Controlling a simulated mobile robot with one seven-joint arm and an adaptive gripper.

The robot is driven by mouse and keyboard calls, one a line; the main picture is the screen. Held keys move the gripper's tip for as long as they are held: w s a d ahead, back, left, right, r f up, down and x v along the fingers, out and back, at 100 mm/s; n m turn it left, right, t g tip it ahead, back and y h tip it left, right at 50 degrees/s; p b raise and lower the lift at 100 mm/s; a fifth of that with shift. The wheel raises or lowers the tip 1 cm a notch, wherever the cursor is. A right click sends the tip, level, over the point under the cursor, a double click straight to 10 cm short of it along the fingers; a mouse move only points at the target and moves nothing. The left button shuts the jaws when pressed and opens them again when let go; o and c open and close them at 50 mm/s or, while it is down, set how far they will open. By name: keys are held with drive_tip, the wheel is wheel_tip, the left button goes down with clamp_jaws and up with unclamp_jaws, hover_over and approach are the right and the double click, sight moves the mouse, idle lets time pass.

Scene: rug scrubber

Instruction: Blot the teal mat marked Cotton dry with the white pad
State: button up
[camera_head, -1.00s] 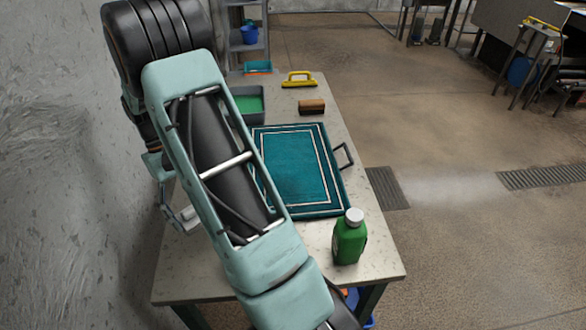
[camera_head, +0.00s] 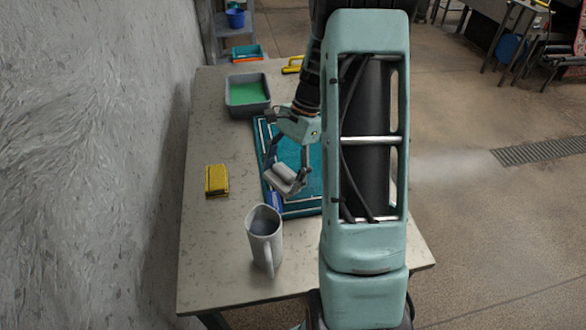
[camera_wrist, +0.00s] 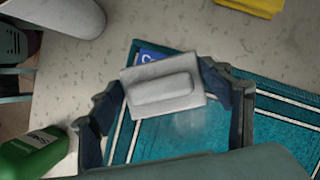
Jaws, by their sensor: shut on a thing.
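The teal mat (camera_head: 262,165) with white border lines lies on the table, partly hidden by my arm in the head view. In the wrist view, the mat (camera_wrist: 280,135) shows a blue label (camera_wrist: 149,55) at its corner, with only its first letters visible. My gripper (camera_head: 287,176) is shut on the pale grey-white pad (camera_head: 283,186), near the labelled corner. In the wrist view, the pad (camera_wrist: 163,84) sits between the fingers of my gripper (camera_wrist: 165,92) and covers part of the label. I cannot tell whether it touches the mat. A paler, hazy patch shows beside it.
A grey pitcher (camera_head: 264,236) stands near the mat's front left corner. A yellow sponge (camera_head: 217,181) lies left of the mat, and a grey tray (camera_head: 250,113) of green stands behind. A green bottle (camera_wrist: 33,153) shows in the wrist view. The left tabletop is mostly bare.

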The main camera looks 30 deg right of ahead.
drive_tip(key=m, duration=0.2)
drive_tip(key=d+m+t, duration=0.1)
drive_tip(key=m, duration=0.1)
drive_tip(key=d+m+t, duration=0.1)
drive_tip(key=m, duration=0.1)
drive_tip(key=shift+d+r, duration=0.1)
drive_tip(key=shift+d, duration=0.1)
wheel_tip(320, 180, down, 5)
drive_tip(key=b, duration=0.4)
drive_tip(key=shift+w+r, duration=0.1)
drive_tip(key=shift+f+b, duration=0.45)
drive_tip(key=shift+f, duration=0.05)
drive_tip(key=shift+f, duration=0.15)
idle(1.6)
wheel_tip(320, 180, up, 5)
drive_tip(key=p, duration=0.4)
drive_tip(key=shift+f, duration=0.1)
